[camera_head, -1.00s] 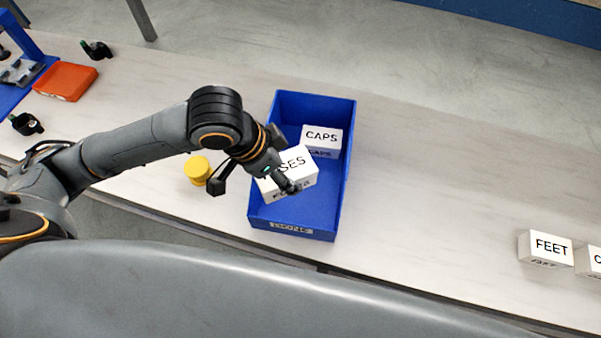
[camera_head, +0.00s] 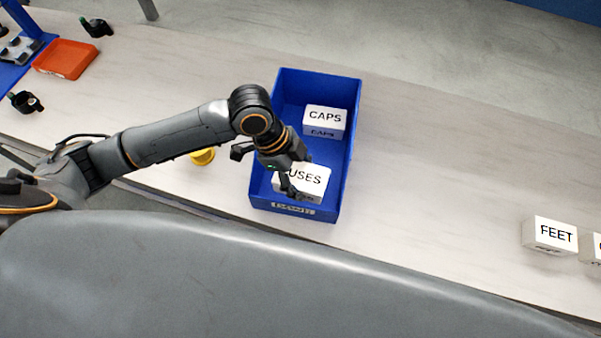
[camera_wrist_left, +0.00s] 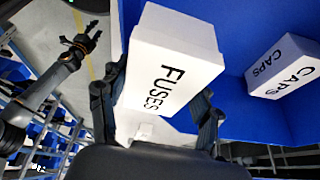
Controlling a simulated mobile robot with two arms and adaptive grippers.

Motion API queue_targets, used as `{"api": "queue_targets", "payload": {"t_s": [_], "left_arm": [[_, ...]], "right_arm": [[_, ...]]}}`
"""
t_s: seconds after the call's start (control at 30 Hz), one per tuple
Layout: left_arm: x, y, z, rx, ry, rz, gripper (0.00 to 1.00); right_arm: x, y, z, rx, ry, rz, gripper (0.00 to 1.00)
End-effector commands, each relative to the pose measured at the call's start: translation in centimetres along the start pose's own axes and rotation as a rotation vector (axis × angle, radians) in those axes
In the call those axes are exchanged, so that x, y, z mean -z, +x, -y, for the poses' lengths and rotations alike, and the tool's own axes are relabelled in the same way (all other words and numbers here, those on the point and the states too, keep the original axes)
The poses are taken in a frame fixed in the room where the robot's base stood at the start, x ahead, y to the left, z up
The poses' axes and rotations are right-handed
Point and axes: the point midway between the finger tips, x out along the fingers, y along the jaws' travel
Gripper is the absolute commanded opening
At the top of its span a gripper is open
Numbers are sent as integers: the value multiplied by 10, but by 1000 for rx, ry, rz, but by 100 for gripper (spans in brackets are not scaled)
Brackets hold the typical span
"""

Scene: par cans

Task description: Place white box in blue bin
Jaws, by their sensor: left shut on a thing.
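The white box marked FUSES (camera_head: 313,180) is in my left gripper (camera_head: 293,177), at the near end of the blue bin (camera_head: 320,86). In the left wrist view the box (camera_wrist_left: 178,45) sits between the two fingers, which are shut on it. I cannot tell whether its underside touches the bin floor. Another white box, marked CAPS (camera_head: 325,119), lies in the far half of the bin; it also shows in the left wrist view (camera_wrist_left: 283,66). My right gripper (camera_wrist_left: 82,36) is seen small in the left wrist view, fingers spread, away from the bin.
A white box marked FEET (camera_head: 549,235) and part of another (camera_head: 596,246) stand at the right. A yellow round thing (camera_head: 203,157) is left of the bin, partly behind my arm. An orange tray (camera_head: 65,59) lies far left.

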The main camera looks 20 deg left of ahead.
Motion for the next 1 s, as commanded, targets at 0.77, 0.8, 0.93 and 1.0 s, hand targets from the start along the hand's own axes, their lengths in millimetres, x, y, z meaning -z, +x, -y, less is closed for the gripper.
{"api": "queue_targets", "payload": {"t_s": [0.77,0.8,0.93,1.0], "left_arm": [[-41,67,34,-1,2,1,27],[-40,67,34,-1,2,0,27],[-41,67,34,-2,1,1,27],[-42,70,34,-2,1,1,27]], "right_arm": [[4,-4,5,5,2,-5,40],[4,-4,5,5,2,-5,40],[4,-4,4,5,2,-5,40],[3,-3,4,5,2,-5,40]]}}
